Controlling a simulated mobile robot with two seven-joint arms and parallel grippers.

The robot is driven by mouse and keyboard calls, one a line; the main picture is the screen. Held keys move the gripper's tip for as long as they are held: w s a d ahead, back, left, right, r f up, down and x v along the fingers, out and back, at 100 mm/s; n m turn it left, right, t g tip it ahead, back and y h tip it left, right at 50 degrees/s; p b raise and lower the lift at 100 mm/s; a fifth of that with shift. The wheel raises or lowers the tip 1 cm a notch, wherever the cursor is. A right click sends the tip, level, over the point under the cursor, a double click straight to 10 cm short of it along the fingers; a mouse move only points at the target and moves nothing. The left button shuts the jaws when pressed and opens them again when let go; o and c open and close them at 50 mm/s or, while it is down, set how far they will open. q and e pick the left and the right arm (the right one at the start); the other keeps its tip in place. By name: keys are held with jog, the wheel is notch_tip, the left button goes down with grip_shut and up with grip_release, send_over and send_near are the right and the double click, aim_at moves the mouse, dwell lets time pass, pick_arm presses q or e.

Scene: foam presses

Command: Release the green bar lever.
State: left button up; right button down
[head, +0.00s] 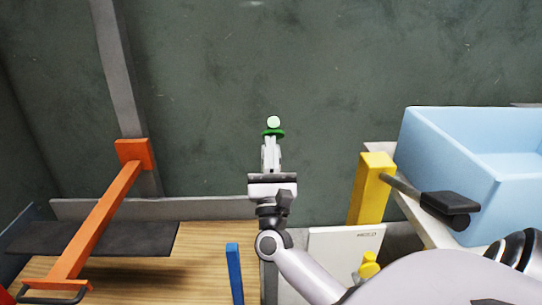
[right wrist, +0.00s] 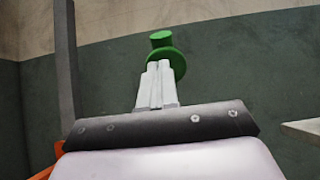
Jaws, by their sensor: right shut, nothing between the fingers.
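The green bar lever shows as a rounded end knob (head: 274,122), pale on top, with a wider green collar (head: 273,132) under it. In the right wrist view the green knob (right wrist: 161,39) and collar (right wrist: 166,56) stand just beyond the fingertips. The rest of the lever is hidden behind my gripper and arm. My right gripper (head: 271,142) is shut and empty, its tips right at the near side of the collar; I cannot tell whether they touch. It also shows in the right wrist view (right wrist: 160,66). My left gripper is out of view.
An orange lever (head: 100,222) slants over a dark pad (head: 95,238) at the left. A blue post (head: 234,272) stands left of my arm. A yellow post (head: 371,188) with a black-handled rod (head: 450,208) and a light blue bin (head: 447,165) are at the right.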

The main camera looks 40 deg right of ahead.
jog(key=w+r+g+y+p, duration=0.1)
jog(key=r+p, duration=0.1)
jog(key=p, duration=0.3)
jog(key=w+d+r+g+y+p, duration=0.1)
jog(key=r+p, duration=0.1)
jog(key=p, duration=0.4)
jog(key=w+d+r+g+y+p, duration=0.1)
jog(key=g+p, duration=0.1)
jog(key=p, duration=0.3)
jog(key=shift+d+r+y+p, duration=0.25)
jog(key=shift+r+y+p, duration=0.05)
jog(key=shift+r+p, duration=0.1)
jog(key=shift+w+d+g, duration=0.15)
jog(key=shift+g, duration=0.15)
jog(key=shift+w+d+f, duration=0.1)
jog(key=shift+w+d, duration=0.15)
jog(key=shift+w, duration=0.05)
jog(key=shift+w+d+r, duration=0.4)
jog(key=shift+w+d, duration=0.1)
jog(key=shift+w, duration=0.1)
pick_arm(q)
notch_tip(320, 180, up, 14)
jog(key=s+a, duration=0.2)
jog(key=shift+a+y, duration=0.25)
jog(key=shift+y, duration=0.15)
pick_arm(e)
jog(key=shift+d+r, duration=0.1)
jog(key=shift+r, duration=0.25)
